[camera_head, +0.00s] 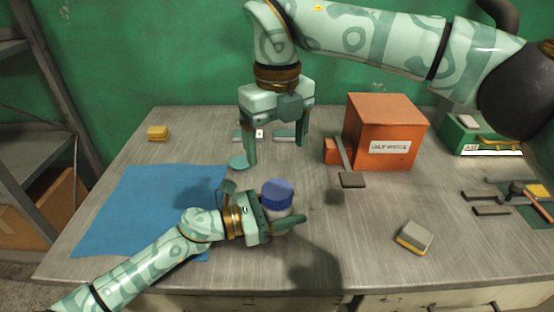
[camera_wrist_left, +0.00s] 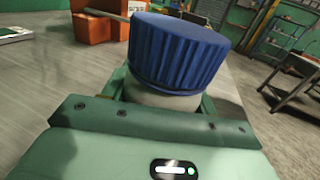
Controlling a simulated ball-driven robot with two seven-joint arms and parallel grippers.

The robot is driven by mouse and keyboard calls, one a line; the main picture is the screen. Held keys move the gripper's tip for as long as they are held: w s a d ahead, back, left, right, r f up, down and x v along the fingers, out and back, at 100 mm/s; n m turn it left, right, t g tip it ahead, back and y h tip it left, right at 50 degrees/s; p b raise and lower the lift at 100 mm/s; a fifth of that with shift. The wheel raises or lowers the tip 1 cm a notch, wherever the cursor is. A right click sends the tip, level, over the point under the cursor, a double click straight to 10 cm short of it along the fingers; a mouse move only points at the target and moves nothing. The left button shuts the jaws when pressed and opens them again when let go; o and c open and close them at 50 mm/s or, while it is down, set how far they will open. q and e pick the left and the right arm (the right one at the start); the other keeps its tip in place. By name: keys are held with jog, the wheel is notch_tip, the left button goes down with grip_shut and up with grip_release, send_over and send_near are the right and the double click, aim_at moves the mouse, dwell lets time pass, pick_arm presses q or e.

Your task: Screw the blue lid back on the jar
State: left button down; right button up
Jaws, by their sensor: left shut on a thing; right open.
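The blue lid (camera_head: 277,193) sits on top of the pale jar (camera_head: 277,213), which stands near the middle of the table. In the left wrist view the ribbed blue lid (camera_wrist_left: 178,52) covers the top of the whitish jar (camera_wrist_left: 160,97). How tightly it is seated cannot be told. My left gripper (camera_head: 273,215) is shut on the jar body below the lid, coming from the left; the jar's lower part is mostly hidden by it. My right gripper (camera_head: 272,157) points down, open and empty, above and behind the lid, its fingers apart.
A blue mat (camera_head: 150,205) lies at the left. A grey-yellow sponge (camera_head: 414,237) lies front right, tools (camera_head: 490,200) far right, a yellow block (camera_head: 158,133) back left.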

dwell(0.3)
pick_arm(q)
jog(key=shift+c, duration=1.9)
grip_release()
jog(key=v, duration=1.6)
jog(key=shift+a, duration=0.15)
